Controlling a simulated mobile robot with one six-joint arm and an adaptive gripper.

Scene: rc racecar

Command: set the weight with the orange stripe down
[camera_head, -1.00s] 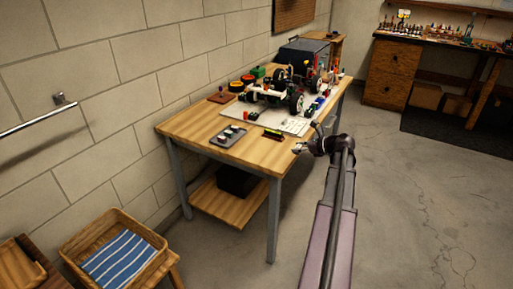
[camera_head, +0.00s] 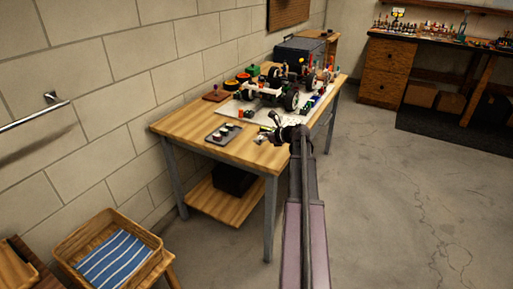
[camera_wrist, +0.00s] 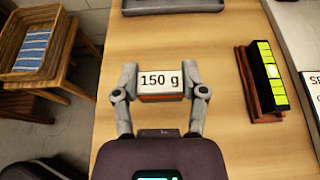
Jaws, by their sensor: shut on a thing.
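The weight (camera_wrist: 160,81) has a white face marked "150 g" and an orange stripe along its lower edge. It shows in the wrist view between the two fingers of my gripper (camera_wrist: 161,86), which is shut on it. Bare wooden table top lies around and below it; I cannot tell how large the gap is, if any. In the head view my gripper (camera_head: 262,138) is over the near part of the workbench (camera_head: 180,125), right of the grey tray (camera_head: 212,137). The weight is too small there to make out clearly.
The tray's edge (camera_wrist: 175,8) is ahead in the wrist view. The racecar (camera_head: 278,90) stands farther back. Bare wood lies left of my gripper.

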